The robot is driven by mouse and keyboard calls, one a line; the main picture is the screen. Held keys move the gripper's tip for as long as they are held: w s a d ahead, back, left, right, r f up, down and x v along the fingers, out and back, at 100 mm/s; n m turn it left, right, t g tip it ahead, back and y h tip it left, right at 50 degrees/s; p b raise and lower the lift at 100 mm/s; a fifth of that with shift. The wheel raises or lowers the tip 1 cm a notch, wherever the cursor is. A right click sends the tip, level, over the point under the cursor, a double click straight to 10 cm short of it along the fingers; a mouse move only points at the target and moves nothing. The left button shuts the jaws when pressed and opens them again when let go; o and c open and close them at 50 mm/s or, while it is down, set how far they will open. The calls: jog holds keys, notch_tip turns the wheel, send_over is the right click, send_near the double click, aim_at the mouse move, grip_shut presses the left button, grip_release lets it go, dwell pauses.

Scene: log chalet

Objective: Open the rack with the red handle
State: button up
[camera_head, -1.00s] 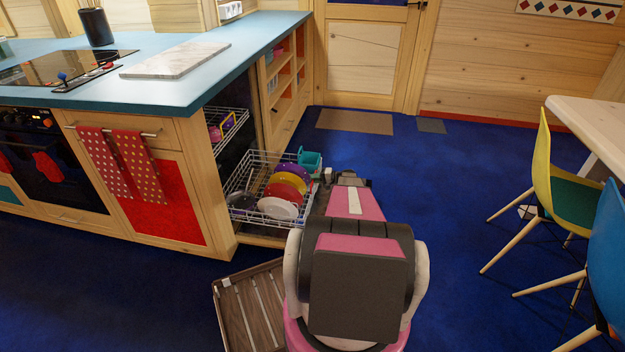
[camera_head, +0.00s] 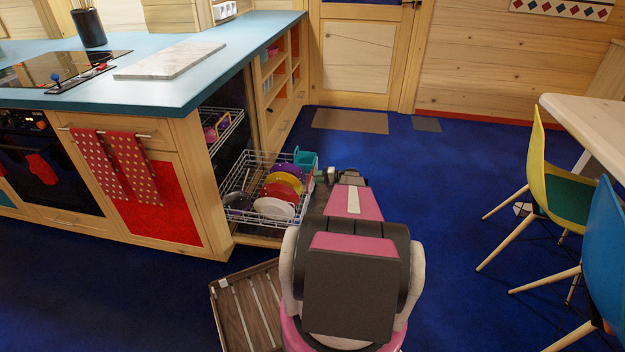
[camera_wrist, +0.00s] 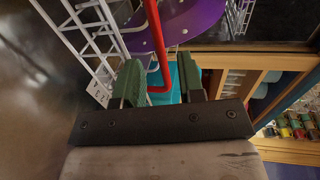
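The lower dishwasher rack (camera_head: 240,180) is a white wire basket that stands out of the cabinet, holding several coloured plates and a teal cup. In the wrist view a red handle (camera_wrist: 155,40) runs down beside white wires and bends near my fingertips. My gripper (camera_wrist: 160,82) has green pads apart, with the lower end of the red handle showing in the gap between them. I cannot tell whether either pad touches it. In the head view my gripper is at the rack's right end, mostly hidden by my arm.
An upper wire rack (camera_head: 222,130) sits inside the dishwasher. The blue counter (camera_head: 215,75) is above it. A slatted wooden crate (camera_head: 245,310) lies on the floor left of my arm. Yellow (camera_head: 565,190) and blue (camera_head: 607,245) chairs stand right. Blue floor between is clear.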

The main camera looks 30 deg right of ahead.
jog(key=v, duration=0.7)
jog(key=shift+s+d, duration=0.1)
